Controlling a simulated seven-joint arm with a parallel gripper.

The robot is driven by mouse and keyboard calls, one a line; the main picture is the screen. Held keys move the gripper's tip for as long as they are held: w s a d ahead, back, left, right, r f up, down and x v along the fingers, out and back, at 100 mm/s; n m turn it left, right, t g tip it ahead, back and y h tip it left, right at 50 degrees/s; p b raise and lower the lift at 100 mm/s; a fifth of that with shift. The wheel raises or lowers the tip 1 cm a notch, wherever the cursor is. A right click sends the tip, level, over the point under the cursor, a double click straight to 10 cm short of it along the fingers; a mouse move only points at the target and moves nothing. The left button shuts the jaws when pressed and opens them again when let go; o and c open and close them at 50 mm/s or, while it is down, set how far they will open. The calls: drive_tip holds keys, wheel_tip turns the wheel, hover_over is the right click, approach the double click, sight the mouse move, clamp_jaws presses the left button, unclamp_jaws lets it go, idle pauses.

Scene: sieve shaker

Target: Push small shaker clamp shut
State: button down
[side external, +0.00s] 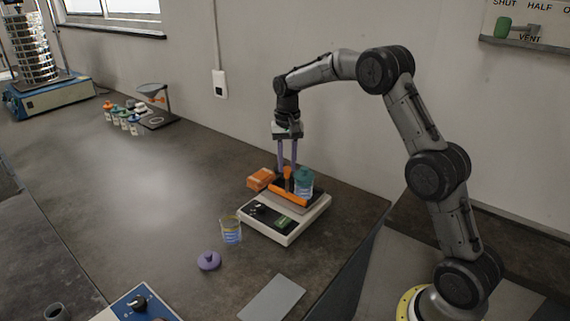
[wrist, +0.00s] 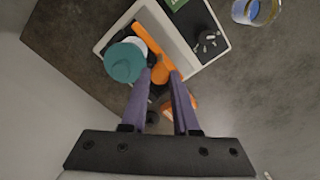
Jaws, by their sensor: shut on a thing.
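The small shaker (side external: 268,226) is a low white box with a dark front panel, and it also shows at the top of the wrist view (wrist: 211,20). Its orange clamp (side external: 288,195) has a bar across the platform and an upright part, also seen in the wrist view (wrist: 160,72). A jar with a teal lid (side external: 304,174) stands upright beside the clamp; the lid shows in the wrist view (wrist: 124,62). My gripper (side external: 287,168) points down with purple fingers. In the wrist view its fingertips (wrist: 161,78) are shut on the clamp's upright part.
An orange box (side external: 260,179) lies close behind the shaker. A clear beaker (side external: 231,230) and a purple lid (side external: 208,261) are in front. A grey plate (side external: 272,298) lies near the bench edge. Several small bottles (side external: 122,118) stand at the far left. The bench's middle is clear.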

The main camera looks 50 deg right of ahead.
drive_tip(key=c, duration=0.7)
unclamp_jaws()
drive_tip(key=shift+d, duration=0.1)
drive_tip(key=shift+o, duration=0.2)
wheel_tip(320, 180, up, 14)
